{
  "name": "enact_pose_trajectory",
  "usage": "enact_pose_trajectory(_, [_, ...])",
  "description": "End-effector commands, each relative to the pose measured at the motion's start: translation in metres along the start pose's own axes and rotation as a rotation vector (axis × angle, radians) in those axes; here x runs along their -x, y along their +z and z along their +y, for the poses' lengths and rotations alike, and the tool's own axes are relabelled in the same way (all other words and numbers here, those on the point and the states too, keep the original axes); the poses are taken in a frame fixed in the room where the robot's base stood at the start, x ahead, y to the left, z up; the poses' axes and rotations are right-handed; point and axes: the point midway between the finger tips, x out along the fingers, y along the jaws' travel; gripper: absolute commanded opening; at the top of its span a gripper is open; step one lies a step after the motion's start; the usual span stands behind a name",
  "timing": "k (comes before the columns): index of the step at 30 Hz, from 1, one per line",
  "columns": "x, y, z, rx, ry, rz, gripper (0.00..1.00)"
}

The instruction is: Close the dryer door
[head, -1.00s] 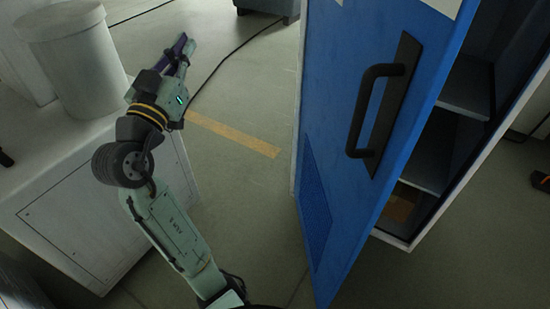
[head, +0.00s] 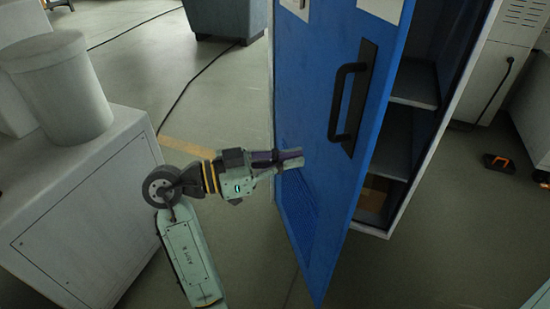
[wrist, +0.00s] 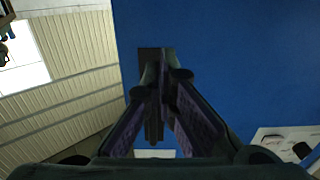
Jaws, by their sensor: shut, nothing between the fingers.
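The dryer door (head: 330,130) is a blue panel with a vent grille low down, standing open at an angle from its cabinet. A black bar handle (head: 338,103) on a dark plate is on its outer face. My gripper (head: 300,157) is shut and empty, pointing at the door's outer face, left of and below the handle. In the wrist view the door (wrist: 240,60) fills the middle and right behind my gripper (wrist: 163,75). Whether the fingertips touch the door, I cannot tell.
The cabinet interior has grey shelves (head: 415,85). A white cabinet (head: 85,215) with a round container (head: 65,90) stands at the left. A cable (head: 185,92) lies on the floor.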

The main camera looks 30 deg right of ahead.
Motion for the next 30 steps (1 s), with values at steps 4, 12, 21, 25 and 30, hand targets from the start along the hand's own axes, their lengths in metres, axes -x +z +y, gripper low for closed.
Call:
enact_pose_trajectory(4, [-0.034,-0.003,0.001,0.003,0.004,0.000,0.00])
enact_pose_trajectory(12, [-0.075,-0.002,0.000,0.003,0.000,0.001,0.00])
enact_pose_trajectory(21, [-0.085,0.000,-0.001,0.000,-0.004,0.001,0.00])
enact_pose_trajectory(25, [-0.085,0.000,-0.001,0.001,-0.003,0.001,0.00])
enact_pose_trajectory(30, [-0.087,0.000,0.000,0.001,-0.006,0.001,0.00])
